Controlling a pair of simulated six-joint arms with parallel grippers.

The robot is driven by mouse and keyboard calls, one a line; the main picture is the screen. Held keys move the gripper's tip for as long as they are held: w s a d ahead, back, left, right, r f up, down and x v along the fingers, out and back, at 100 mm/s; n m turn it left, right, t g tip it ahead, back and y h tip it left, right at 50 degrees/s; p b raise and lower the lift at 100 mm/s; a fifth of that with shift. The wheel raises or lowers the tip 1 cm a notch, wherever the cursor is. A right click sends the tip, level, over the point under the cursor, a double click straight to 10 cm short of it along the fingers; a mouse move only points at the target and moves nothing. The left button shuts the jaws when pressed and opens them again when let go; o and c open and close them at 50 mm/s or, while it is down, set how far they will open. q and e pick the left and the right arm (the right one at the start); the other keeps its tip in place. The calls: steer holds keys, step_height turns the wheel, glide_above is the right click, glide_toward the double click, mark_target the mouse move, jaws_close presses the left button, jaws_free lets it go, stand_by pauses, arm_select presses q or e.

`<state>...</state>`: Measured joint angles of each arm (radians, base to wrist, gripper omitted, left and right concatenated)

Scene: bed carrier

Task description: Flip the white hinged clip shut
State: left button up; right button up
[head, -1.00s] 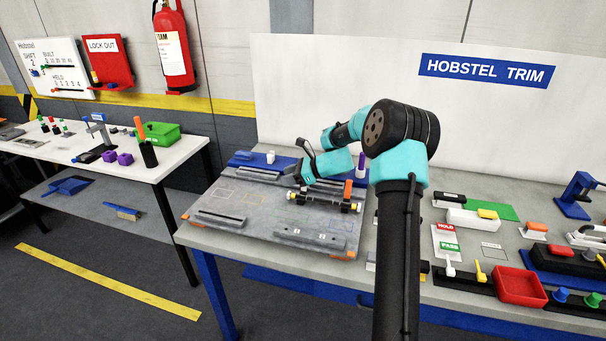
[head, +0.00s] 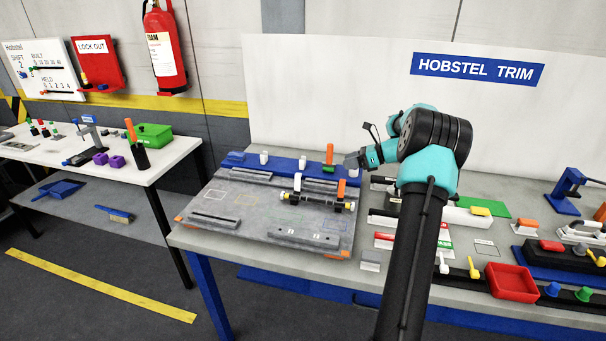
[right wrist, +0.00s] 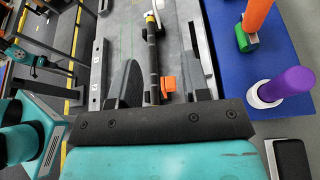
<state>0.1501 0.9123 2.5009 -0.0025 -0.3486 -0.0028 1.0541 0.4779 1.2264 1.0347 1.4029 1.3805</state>
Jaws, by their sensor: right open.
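The white hinged clip (head: 297,183) stands up from the left part of a dark bar with yellow ends (head: 318,201). The bar sits on the grey fixture board (head: 240,215). My right gripper (head: 349,160) is open and empty, above the back right of the board. It is to the right of the white clip and apart from it. In the right wrist view the open fingers (right wrist: 160,85) frame the near part of the bar (right wrist: 151,60) and an orange clip (right wrist: 168,84). My left gripper is out of view.
An orange clip (head: 341,188) stands on the bar's right part. Behind it, a blue strip (head: 283,166) carries an orange handle with a green base (head: 329,155); a purple handle (right wrist: 286,83) also stands there. A red tray (head: 513,282) is at the right.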

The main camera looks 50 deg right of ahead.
mark_target(301, 174)
steer(key=x, duration=1.7)
steer(key=shift+w+a+f, duration=0.15)
steer(key=shift+c, duration=0.4)
steer(key=c, duration=0.7)
